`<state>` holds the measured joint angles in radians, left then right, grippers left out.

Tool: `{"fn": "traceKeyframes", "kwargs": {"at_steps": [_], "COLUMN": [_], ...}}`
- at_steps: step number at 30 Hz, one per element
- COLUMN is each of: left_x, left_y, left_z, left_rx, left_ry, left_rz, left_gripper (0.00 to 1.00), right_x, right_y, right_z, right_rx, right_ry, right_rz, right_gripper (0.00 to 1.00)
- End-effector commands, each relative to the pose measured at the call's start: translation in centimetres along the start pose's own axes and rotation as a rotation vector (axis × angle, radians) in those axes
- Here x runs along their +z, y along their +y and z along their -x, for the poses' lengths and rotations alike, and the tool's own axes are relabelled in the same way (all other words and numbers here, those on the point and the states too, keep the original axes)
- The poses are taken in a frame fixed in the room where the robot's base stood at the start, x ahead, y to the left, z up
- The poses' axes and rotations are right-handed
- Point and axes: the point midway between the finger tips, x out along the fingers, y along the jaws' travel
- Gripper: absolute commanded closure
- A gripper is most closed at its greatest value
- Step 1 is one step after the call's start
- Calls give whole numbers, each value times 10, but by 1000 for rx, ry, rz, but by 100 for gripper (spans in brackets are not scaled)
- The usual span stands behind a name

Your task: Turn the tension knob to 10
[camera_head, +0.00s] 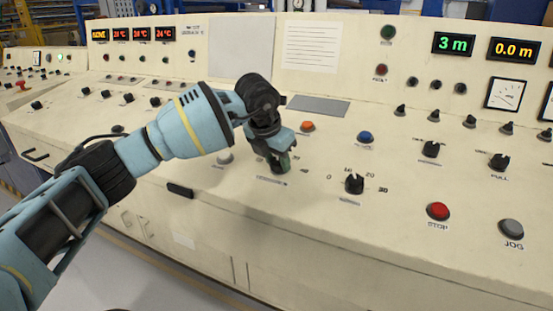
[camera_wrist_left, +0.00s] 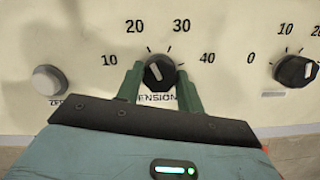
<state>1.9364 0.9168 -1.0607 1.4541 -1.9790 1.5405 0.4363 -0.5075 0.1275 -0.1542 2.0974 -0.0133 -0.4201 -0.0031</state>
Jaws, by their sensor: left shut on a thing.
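The tension knob (camera_wrist_left: 160,69) is a round black knob on the cream panel, with marks 10, 20, 30 and 40 around it and a partly covered label below. Its white line tilts up and left, roughly toward the 20; the exact reading is hard to tell. My left gripper (camera_wrist_left: 161,87) has its green fingers on both sides of the knob and is shut on it. In the head view my left gripper (camera_head: 281,163) reaches down to the panel and mostly hides the knob. My right gripper is not in view.
Another black knob (camera_head: 354,184) with its own scale stands to the right; it also shows in the wrist view (camera_wrist_left: 296,70). A white button (camera_wrist_left: 49,80) lies to the left. An orange button (camera_head: 307,126), a blue button (camera_head: 365,137) and a red stop button (camera_head: 438,211) are nearby.

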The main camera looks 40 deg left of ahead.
Motion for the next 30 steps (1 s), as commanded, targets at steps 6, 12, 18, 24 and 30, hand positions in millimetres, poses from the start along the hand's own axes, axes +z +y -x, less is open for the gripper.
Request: {"fn": "traceKeyframes", "kwargs": {"at_steps": [6,12,18,24,30], "left_x": [0,1,2,2,3], "left_y": [0,-1,-1,-1,-2], "left_z": [1,3,5,5,5], "left_rx": [3,16,41,72,100], "left_ry": [0,-1,-2,-2,-3], "left_rz": [20,100,251,433,601], "left_gripper": [86,86,86,86,86], "right_x": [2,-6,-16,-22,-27], "right_y": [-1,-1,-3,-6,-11], "right_z": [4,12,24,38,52], "right_rx": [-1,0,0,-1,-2], "right_ry": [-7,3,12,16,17], "right_rz": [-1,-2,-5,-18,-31], "right_gripper": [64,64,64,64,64]}}
